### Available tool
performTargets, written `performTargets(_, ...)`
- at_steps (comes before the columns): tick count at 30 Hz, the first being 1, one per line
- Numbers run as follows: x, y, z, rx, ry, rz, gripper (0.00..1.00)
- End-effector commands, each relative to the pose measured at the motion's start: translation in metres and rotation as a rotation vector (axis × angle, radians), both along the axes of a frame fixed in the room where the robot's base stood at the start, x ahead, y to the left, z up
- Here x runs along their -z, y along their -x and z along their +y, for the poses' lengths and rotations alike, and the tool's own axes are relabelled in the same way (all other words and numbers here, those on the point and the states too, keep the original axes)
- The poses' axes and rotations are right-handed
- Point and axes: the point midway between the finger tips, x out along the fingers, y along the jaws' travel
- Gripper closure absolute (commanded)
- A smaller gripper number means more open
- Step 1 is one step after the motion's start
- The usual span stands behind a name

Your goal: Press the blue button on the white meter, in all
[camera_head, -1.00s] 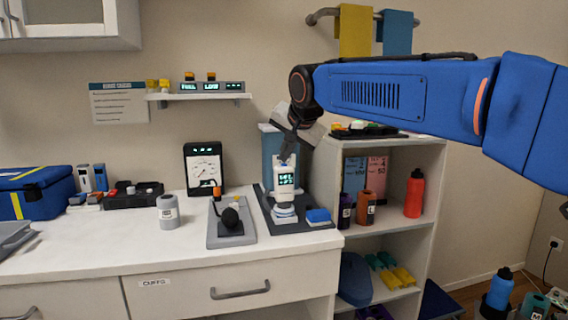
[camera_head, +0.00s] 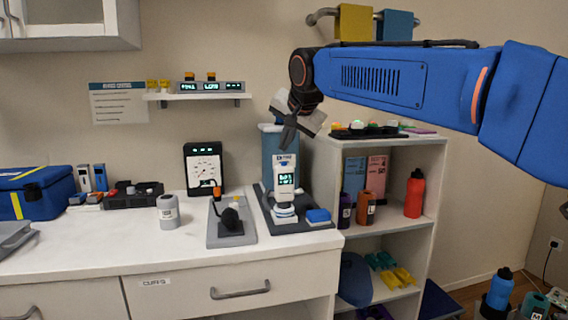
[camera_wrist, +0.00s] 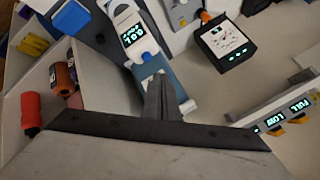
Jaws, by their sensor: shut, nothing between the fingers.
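The white meter (camera_head: 285,178) stands upright on a dark base plate (camera_head: 262,205), its small screen lit; it also shows in the wrist view (camera_wrist: 128,22). The blue button (camera_wrist: 146,56) is on its top end in the wrist view and is hard to make out in the head view. My gripper (camera_head: 284,146) is shut and empty, pointing down just above the meter's top. In the wrist view its closed fingers (camera_wrist: 163,78) end close to the button, and a small gap seems to separate them.
A blue block (camera_head: 318,215) lies right of the meter on the plate. An open shelf with bottles (camera_head: 414,195) is at right.

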Motion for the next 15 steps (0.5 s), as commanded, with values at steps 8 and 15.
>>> performTargets(8,-0.023,0.0,0.0,0.0,-0.001,-0.001,1.0)
performTargets(15,-0.036,0.0,0.0,0.0,0.0,0.0,1.0)
